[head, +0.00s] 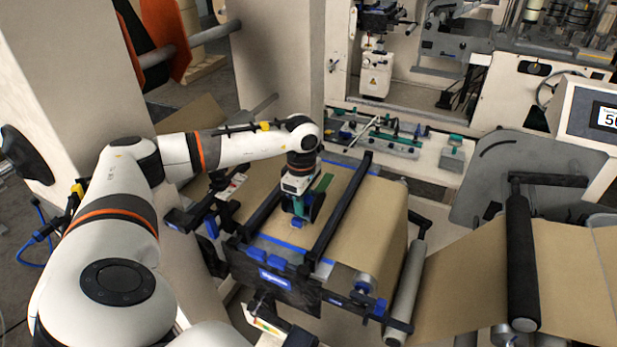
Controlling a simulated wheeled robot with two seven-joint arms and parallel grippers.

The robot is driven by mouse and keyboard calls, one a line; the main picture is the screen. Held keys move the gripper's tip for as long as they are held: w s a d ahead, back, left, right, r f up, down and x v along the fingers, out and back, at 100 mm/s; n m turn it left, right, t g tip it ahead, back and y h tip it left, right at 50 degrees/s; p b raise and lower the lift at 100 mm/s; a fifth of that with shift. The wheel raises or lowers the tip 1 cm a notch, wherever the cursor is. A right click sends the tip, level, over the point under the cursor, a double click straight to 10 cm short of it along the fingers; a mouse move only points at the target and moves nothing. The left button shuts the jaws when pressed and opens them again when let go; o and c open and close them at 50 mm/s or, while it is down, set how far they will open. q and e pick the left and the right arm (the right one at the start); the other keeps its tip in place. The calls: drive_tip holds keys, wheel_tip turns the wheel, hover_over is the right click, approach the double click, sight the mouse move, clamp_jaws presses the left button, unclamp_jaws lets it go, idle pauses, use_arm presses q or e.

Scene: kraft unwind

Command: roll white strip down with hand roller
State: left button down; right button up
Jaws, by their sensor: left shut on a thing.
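My left gripper (297,208) points down over the brown kraft paper (281,229) on the splicing table, between two black bars. It is shut on the hand roller (317,205), which shows as a dark round piece beside the fingers. The roller is low over the paper; I cannot tell whether it touches. The gripper and roller cover the paper beneath them. I cannot make out the white strip. My right gripper is not in view.
The left black bar (262,211) and right black bar (342,212) flank the gripper closely. A metal roller (408,283) and a black roller (522,262) stand to the right. A bench with small tools (400,137) lies behind.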

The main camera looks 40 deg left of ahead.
use_arm(q)
drive_tip(key=shift+s+a+r, duration=0.1)
drive_tip(key=shift+a+r, duration=0.05)
drive_tip(key=shift+r, duration=2.8)
